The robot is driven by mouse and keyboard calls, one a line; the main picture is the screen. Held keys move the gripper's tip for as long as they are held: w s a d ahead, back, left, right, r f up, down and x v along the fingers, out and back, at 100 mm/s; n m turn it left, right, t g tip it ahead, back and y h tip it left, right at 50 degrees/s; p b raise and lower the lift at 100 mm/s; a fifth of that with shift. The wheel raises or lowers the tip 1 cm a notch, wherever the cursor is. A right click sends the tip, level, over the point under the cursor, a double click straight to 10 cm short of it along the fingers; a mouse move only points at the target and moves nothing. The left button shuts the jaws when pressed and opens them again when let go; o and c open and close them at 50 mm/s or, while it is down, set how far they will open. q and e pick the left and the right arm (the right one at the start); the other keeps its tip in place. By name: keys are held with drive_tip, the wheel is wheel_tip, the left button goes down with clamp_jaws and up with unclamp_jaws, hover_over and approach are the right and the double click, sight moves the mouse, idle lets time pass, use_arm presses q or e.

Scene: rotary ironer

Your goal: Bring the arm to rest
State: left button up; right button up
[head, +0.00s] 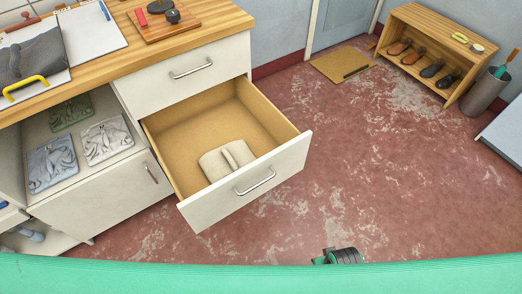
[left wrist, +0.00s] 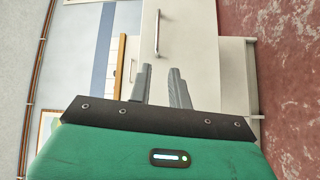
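My left gripper (left wrist: 160,70) shows in the left wrist view. Its two grey fingers stand apart with nothing between them, so it is open and empty. Beyond the fingers are a pale cabinet front (left wrist: 190,45) and a bar handle (left wrist: 157,33); no contact with them can be seen. My right gripper is in neither view.
In the head view a drawer (head: 290,165) stands pulled out, with a beige object (head: 218,164) inside. The wooden worktop (head: 110,48) holds a board (head: 160,22). A shoe rack (head: 420,27) and bin (head: 484,91) stand at far right. The red floor (head: 380,150) between is mostly clear.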

use_arm(q)
drive_tip(key=w+a+f+m+g, duration=0.5)
drive_tip(key=w+f+m+g, duration=0.3)
drive_tip(key=f+m+g, duration=0.15)
drive_tip(key=s+a+f+m+g+y, duration=0.1)
drive_tip(key=s+a+m+g+y, duration=0.1)
drive_tip(key=a+m+g+y, duration=0.45)
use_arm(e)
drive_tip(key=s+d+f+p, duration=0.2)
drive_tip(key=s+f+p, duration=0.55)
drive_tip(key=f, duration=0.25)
use_arm(q)
drive_tip(key=s+a+f+h+p, duration=0.1)
drive_tip(key=s+a+f+p, duration=0.2)
drive_tip(key=s+f, duration=0.4)
drive_tip(key=s+a+f+g+h+p, duration=0.1)
drive_tip(key=s+a+f+p, duration=0.2)
drive_tip(key=s, duration=1)
wheel_tip(320, 180, down, 4)
drive_tip(key=shift+a+f+n+g, duration=0.15)
drive_tip(key=shift+a+n+g, duration=0.15)
drive_tip(key=shift+a, duration=0.7)
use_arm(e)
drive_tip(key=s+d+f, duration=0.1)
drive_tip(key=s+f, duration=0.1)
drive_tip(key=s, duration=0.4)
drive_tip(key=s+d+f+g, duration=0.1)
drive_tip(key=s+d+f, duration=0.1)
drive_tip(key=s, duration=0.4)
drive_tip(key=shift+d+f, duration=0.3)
